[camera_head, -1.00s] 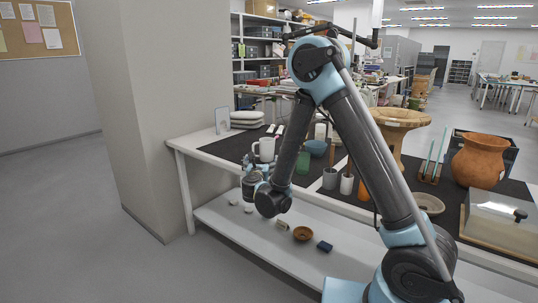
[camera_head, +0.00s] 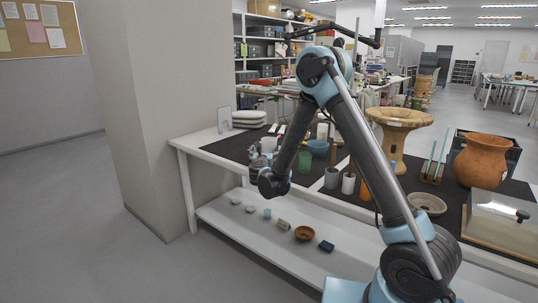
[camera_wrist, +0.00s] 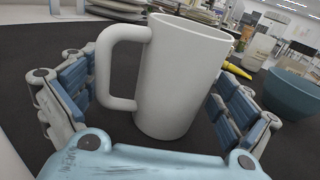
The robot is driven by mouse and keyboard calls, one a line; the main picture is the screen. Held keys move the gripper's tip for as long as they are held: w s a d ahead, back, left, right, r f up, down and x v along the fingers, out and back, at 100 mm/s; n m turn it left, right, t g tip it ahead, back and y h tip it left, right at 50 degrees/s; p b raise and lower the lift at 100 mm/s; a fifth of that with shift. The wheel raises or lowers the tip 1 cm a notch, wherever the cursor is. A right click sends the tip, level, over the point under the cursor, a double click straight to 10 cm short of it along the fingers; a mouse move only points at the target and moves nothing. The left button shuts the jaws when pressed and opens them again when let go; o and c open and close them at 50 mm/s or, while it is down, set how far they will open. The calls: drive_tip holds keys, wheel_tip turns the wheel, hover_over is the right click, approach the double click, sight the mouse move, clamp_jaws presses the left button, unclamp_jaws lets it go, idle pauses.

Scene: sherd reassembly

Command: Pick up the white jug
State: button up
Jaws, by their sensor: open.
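The white jug (camera_wrist: 178,80) stands upright on the dark mat of the table, with its handle on the left in the wrist view. My gripper (camera_head: 256,156) is at the left end of the table, right in front of the jug. Its blue-padded fingers are spread wide, one on each side of the jug. The left finger is beside the handle and the right finger is near the jug's right side; neither is closed on it. In the head view the jug (camera_head: 269,145) is partly hidden behind my gripper.
A blue bowl (camera_wrist: 290,95) stands to the right of the jug, with a yellow object (camera_wrist: 237,69) between. The lower shelf holds several small items.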

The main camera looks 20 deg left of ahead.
drive_tip(key=shift+w, duration=0.35)
drive_tip(key=c, duration=1.1)
drive_tip(key=shift+c, duration=0.2)
drive_tip(key=shift+r, duration=0.15)
drive_tip(key=shift+r, duration=4.75)
drive_tip(key=shift+c, duration=0.4)
drive_tip(key=shift+r, duration=0.1)
